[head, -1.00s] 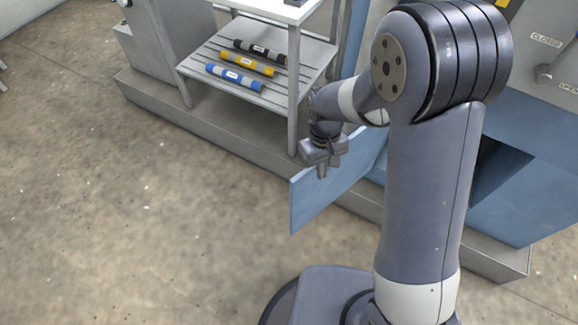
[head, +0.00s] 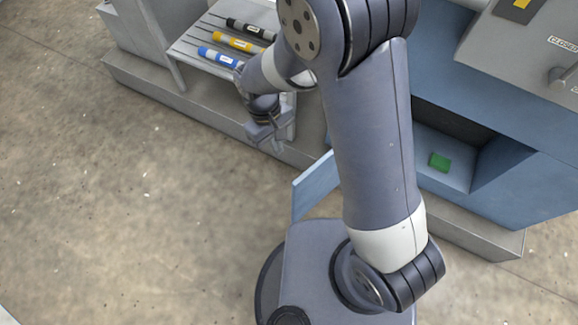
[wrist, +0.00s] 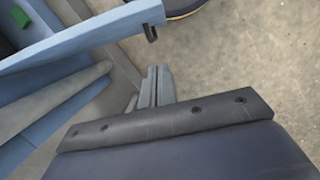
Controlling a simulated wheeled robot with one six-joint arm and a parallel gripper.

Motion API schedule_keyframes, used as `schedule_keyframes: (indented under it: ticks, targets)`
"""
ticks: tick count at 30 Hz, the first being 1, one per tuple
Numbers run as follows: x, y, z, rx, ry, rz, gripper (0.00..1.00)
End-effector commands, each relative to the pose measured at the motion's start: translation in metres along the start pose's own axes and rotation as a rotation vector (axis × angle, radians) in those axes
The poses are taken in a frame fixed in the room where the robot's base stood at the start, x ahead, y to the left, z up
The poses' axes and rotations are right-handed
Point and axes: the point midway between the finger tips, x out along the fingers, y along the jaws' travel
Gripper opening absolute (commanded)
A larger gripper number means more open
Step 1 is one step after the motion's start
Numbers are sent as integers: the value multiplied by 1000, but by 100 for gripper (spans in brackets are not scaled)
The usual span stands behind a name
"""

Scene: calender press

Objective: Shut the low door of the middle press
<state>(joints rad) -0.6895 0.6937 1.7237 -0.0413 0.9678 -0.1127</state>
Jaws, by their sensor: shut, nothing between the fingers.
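The low door (head: 314,184) of the press is a blue panel standing open, swung out from the blue press body (head: 480,115). My arm hides part of it in the head view. In the wrist view the door (wrist: 80,38) runs across the upper left, with a dark handle (wrist: 151,33) near its free end. My gripper (head: 279,147) is shut and empty, to the left of the door's free edge in the head view and apart from it. In the wrist view my gripper (wrist: 160,72) points just below the handle, with a gap between.
A green block (head: 439,161) lies inside the open low compartment. A grey shelf (head: 190,45) with black, yellow and blue rolls stands at upper left, on a grey plinth (head: 150,85). A lever (head: 566,80) is on the panel at right. The floor (head: 110,210) at left is clear.

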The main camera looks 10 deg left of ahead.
Motion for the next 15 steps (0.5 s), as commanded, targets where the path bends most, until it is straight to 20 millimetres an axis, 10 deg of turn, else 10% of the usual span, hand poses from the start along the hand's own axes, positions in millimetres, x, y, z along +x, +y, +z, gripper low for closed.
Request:
schedule_keyframes:
  ticks: [15]
  targets:
    - [83, 0, 19, 0, -2, 0, 0]
